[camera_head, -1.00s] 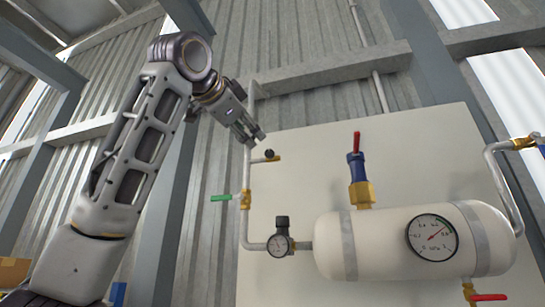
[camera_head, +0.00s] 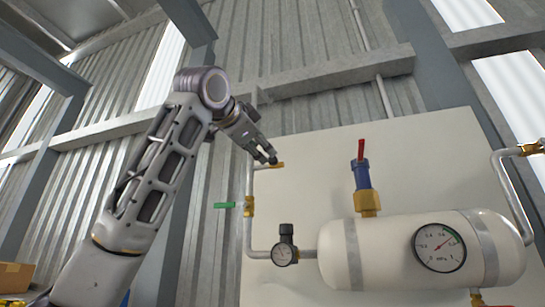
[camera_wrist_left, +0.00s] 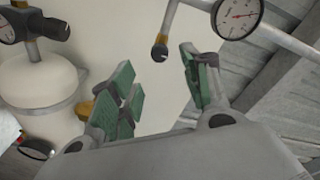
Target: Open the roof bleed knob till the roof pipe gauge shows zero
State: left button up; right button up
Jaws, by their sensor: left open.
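The small black bleed knob (camera_wrist_left: 160,47) with a brass end sits on a stub off the pipe in the left wrist view. In the head view its brass part (camera_head: 276,165) shows, and my fingertips cover the black part. A round white gauge (camera_wrist_left: 240,16) with a red needle is on the same pipe; its reading is too small to tell. In the head view my arm hides that gauge. My left gripper (camera_head: 264,155) is open and empty. In the wrist view its green-padded fingers (camera_wrist_left: 161,82) stand either side of the knob, which appears beyond the tips. My right gripper is not in view.
Below are a green lever (camera_head: 224,205) and a regulator with a small gauge (camera_head: 283,254). A white tank (camera_head: 385,255) with a large gauge (camera_head: 440,247) and a red-handled blue valve (camera_head: 361,172) stand to the right. The pale panel (camera_head: 310,190) behind is mostly bare.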

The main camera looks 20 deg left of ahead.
aim_at(272, 159)
pick_arm(q)
jog(key=shift+w+d+p, duration=0.15)
jog(key=shift+w+p, duration=0.3)
jog(key=shift+w, duration=1)
jog(key=shift+w+d+p, duration=0.2)
jog(key=shift+w+p, duration=0.3)
jog(key=shift+w, duration=1)
jog(key=shift+w+d+p, duration=0.15)
jog(key=shift+w+p, duration=0.3)
jog(key=shift+w, duration=1)
jog(key=shift+c, duration=0.2)
jog(key=shift+c, duration=1.3)
jog(key=c, duration=0.7)
